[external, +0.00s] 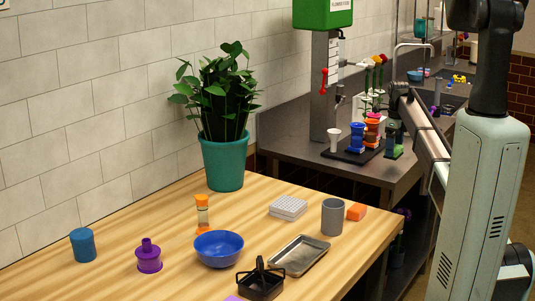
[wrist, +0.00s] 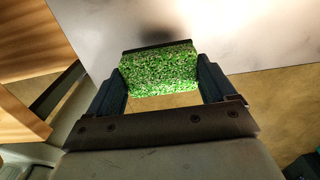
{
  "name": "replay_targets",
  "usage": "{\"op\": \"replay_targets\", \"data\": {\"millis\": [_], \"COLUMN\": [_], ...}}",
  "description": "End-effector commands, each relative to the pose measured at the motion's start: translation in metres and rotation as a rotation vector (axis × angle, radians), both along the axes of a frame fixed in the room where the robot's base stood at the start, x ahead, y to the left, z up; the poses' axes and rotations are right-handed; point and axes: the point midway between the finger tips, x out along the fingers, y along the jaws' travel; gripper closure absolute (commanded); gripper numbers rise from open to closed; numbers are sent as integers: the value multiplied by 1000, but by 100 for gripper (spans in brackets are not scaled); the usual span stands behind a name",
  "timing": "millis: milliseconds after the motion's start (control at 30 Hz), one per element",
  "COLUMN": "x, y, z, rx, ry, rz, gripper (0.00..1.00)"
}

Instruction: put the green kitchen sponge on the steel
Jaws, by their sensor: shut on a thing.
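The green kitchen sponge (wrist: 160,70) is speckled green and sits between the two dark fingers of my gripper (wrist: 162,88) in the wrist view. My gripper is shut on it by its two sides. In the external view the sponge (external: 395,153) shows small below my gripper (external: 394,133), at the right part of the grey steel counter (external: 395,176). I cannot tell whether the sponge touches the steel.
A black tray (external: 338,154) with blue and orange stacked pieces is just left of the sponge, and a white cup (external: 334,136) stands by it. The dispenser post (external: 325,95) stands behind. The wooden table (external: 180,265) holds a bowl, a metal tray and other items. The counter front is clear.

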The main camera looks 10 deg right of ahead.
Motion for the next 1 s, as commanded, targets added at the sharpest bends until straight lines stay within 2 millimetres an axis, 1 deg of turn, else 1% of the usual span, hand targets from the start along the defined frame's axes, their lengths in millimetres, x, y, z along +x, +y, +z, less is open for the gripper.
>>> {"op": "replay_targets", "data": {"millis": [333,767,800,933,1000], "x": [0,0,0,0,0], "y": [0,0,0,0,0], "z": [-35,-40,-40,-40,-40], "rx": [0,0,0,0,0], "ry": [0,0,0,0,0], "rz": [1,1,1,1,1], "gripper": [45,45,12,0,0]}}
